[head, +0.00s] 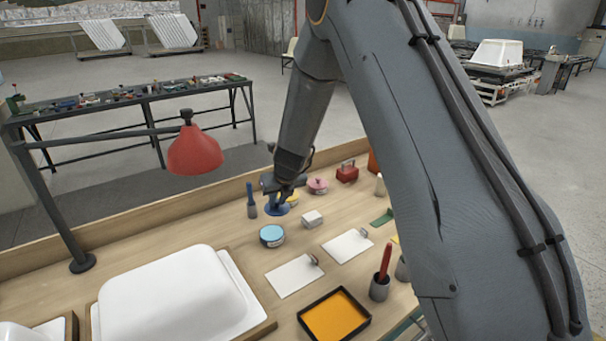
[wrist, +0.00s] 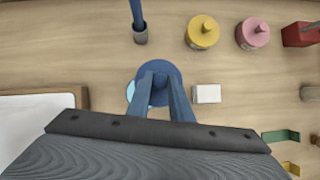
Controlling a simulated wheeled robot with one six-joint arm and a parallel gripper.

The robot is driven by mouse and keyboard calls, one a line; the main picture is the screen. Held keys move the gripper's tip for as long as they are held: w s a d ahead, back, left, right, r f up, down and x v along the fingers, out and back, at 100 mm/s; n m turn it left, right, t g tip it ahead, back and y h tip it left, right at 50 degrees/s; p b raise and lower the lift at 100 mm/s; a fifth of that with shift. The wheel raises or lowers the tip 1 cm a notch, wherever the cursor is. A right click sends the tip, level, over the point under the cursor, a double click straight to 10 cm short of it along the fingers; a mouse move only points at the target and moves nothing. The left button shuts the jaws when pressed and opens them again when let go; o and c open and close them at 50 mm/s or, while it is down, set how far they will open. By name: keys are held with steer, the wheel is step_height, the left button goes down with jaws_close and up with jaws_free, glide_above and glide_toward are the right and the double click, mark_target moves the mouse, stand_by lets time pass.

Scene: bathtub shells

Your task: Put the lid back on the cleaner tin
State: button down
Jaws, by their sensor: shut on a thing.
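My gripper (head: 284,188) is shut on a dark blue round lid (head: 277,209) and holds it above the bench. In the wrist view the lid (wrist: 159,76) sits at the fingertips. A light blue round tin (head: 272,236) stands on the bench, in front of and below the lid in the head view, apart from it. In the wrist view only a light blue sliver of the tin (wrist: 130,92) shows at the lid's left; the lid and fingers hide the rest.
A small white box (head: 312,218) stands right of the tin. A yellow tin (wrist: 202,32), a pink tin (head: 318,186) and a blue brush-like tool in a holder (head: 251,200) stand nearby. A red lamp (head: 195,150) overhangs the left. White cards (head: 294,276) lie in front.

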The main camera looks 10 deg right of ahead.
mark_target(271, 214)
steer(key=shift+s+a+f+p, duration=0.25)
steer(key=shift+s+a+p, duration=0.1)
steer(key=shift+s+a, duration=0.85)
steer(key=shift+s+a+f, duration=0.15)
steer(key=shift+a+f, duration=0.05)
steer(key=shift+a, duration=0.05)
steer(key=f+b, duration=0.1)
steer(key=b, duration=0.1)
steer(key=f+b, duration=0.1)
steer(key=shift+d+f+b, duration=0.2)
steer(key=shift+f+b, duration=0.1)
steer(key=shift+b, duration=0.1)
step_height(271, 214, down, 4)
steer(key=b, duration=0.4)
steer(key=shift+s+a+r+b, duration=0.1)
steer(key=shift+r+b, duration=0.1)
steer(key=shift+b, duration=0.15)
steer(key=shift+f, duration=0.15)
stand_by(0.9)
